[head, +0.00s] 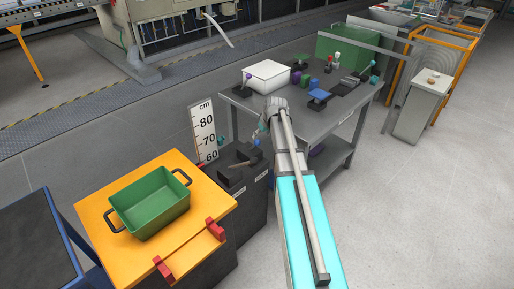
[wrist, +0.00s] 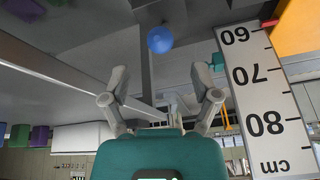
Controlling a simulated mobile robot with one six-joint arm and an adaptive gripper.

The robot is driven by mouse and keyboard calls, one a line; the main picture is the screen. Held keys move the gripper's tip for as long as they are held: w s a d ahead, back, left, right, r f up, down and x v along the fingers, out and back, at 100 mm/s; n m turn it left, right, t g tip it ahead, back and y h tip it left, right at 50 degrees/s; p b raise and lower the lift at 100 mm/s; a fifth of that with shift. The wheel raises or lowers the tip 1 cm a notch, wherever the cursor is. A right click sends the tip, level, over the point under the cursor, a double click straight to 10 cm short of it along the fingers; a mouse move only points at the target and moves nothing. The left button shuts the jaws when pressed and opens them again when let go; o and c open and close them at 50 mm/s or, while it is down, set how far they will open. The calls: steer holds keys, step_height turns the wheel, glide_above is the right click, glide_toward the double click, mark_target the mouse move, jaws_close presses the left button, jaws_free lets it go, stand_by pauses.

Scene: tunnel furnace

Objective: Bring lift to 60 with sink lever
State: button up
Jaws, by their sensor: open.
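The lift (head: 190,240) has an orange top carrying a green bin (head: 150,208). The cm scale (head: 203,132) stands behind it, marked 60, 70 and 80; in the wrist view the scale (wrist: 262,95) appears upside down. A small red pointer (wrist: 270,22) shows near the 60 mark; its exact reading is unclear. A lever with a blue ball knob (wrist: 160,39) rises from the dark control box (head: 240,168); the box's labels are unreadable. My gripper (wrist: 160,93) is open and empty, with the knob beyond its fingertips, apart from them. In the head view my arm partly hides my gripper.
A grey table (head: 330,110) beyond the box holds a white container (head: 265,75), a green crate (head: 340,55) and several small coloured items. A blue-framed table (head: 40,240) stands at the left. Open floor (head: 430,210) lies at the right.

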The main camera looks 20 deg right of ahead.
mark_target(258, 141)
steer(key=shift+b+x, duration=3)
steer(key=shift+x, duration=0.55)
jaws_close()
